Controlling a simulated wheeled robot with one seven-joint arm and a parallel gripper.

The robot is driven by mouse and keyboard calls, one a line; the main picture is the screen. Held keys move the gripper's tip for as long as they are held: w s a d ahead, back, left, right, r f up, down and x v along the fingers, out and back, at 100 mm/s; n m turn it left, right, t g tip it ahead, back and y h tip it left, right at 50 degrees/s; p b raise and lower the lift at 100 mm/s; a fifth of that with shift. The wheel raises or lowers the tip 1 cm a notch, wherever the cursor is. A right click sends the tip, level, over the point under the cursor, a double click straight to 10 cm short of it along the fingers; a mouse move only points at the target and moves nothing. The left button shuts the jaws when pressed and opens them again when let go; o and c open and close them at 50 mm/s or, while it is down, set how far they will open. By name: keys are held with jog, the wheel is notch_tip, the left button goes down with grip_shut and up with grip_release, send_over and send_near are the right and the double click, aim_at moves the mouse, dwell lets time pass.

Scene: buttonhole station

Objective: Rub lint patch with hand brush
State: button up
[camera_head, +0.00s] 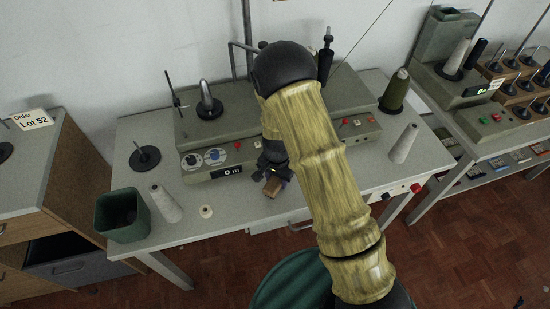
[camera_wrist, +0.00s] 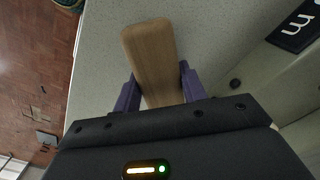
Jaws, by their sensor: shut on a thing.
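My gripper (camera_head: 272,175) is shut on a wooden piece, which I take to be the hand brush (camera_head: 272,188). In the wrist view, the brush's plain wooden body (camera_wrist: 150,45) lies between the two purple fingers of the gripper (camera_wrist: 157,78) and sticks out past their tips. No bristles show. The gripper is low over the front part of the grey table (camera_head: 235,207), just in front of the machine. I cannot tell whether the brush touches the tabletop. I cannot make out a lint patch in either view; my arm covers part of the table.
The grey machine (camera_head: 220,130) with its "0 m" display stands behind the gripper. A green bin (camera_head: 121,215), a white cone (camera_head: 166,204) and a small roll (camera_head: 206,211) are to the left. Another white cone (camera_head: 403,144) and an olive spool (camera_head: 395,92) are to the right.

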jog(key=shift+w+a, duration=0.1)
jog(key=shift+w, duration=0.35)
jog(key=shift+w+r+p, duration=0.3)
jog(key=shift+p, duration=0.1)
jog(key=shift+w+r+p, duration=0.15)
jog(key=shift+r+p, duration=0.2)
jog(key=shift+r, duration=0.5)
jog(key=shift+s+r+p, duration=0.25)
jog(key=shift+r+p, duration=0.2)
jog(key=shift+r, duration=0.15)
jog(key=shift+s+r+p, duration=0.2)
jog(key=shift+r+p, duration=0.25)
jog(key=shift+r, duration=0.1)
jog(key=shift+r+p, duration=1.4)
jog(key=shift+r, duration=0.4)
